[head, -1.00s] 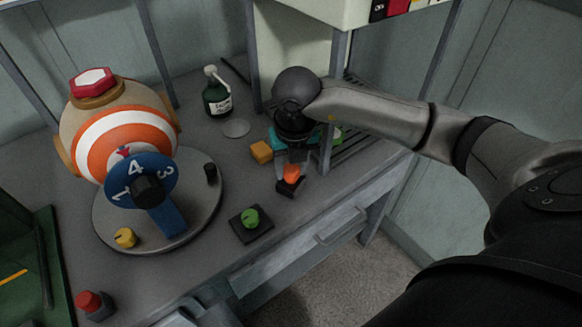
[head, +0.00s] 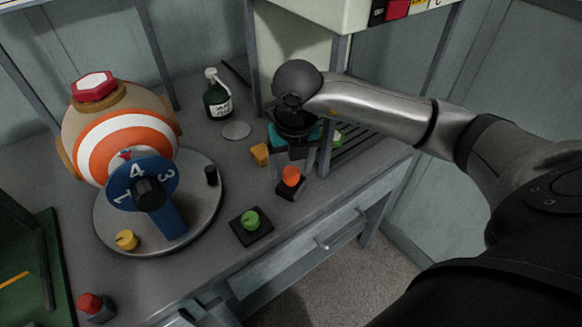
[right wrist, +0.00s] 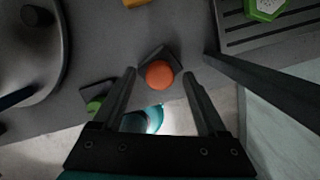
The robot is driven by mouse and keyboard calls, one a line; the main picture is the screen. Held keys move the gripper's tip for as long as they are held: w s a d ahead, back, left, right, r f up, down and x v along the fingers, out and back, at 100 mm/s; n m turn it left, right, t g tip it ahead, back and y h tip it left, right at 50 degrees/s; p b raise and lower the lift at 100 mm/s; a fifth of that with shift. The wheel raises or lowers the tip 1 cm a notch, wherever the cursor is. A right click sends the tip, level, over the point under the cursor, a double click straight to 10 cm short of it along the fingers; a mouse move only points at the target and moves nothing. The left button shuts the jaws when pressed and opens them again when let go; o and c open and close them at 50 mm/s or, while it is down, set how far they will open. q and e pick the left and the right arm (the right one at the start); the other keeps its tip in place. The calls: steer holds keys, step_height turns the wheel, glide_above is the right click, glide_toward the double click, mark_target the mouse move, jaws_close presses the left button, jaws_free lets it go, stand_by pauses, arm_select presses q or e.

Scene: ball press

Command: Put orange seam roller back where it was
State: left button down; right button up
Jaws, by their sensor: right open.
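The orange seam roller, seen as an orange rounded top (head: 291,176) on a small black base (head: 290,188), stands on the grey bench near its front edge. It also shows as an orange disc in the right wrist view (right wrist: 160,75), with its dark base behind. My right gripper (head: 294,164) is open above the roller. In the right wrist view its two fingers (right wrist: 159,88) point towards the roller, one to each side, with gaps between. Whether the fingertips reach down to the roller's height is hard to tell. My left gripper is not in view.
A green knob on a black pad (head: 251,224) sits left of the roller. A yellow block (head: 260,154) lies close behind. A striped ball machine on a round plate (head: 107,230), a green bottle (head: 217,97) and a slatted rack (head: 362,138) with a shelf post surround the area.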

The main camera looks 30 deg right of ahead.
mark_target(293, 178)
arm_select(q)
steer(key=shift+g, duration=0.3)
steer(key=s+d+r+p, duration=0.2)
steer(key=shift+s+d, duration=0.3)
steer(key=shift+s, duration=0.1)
arm_select(e)
step_height(293, 178, up, 10)
steer(key=s, duration=0.1)
steer(key=shift+s+a, duration=0.25)
steer(key=shift+s, duration=0.05)
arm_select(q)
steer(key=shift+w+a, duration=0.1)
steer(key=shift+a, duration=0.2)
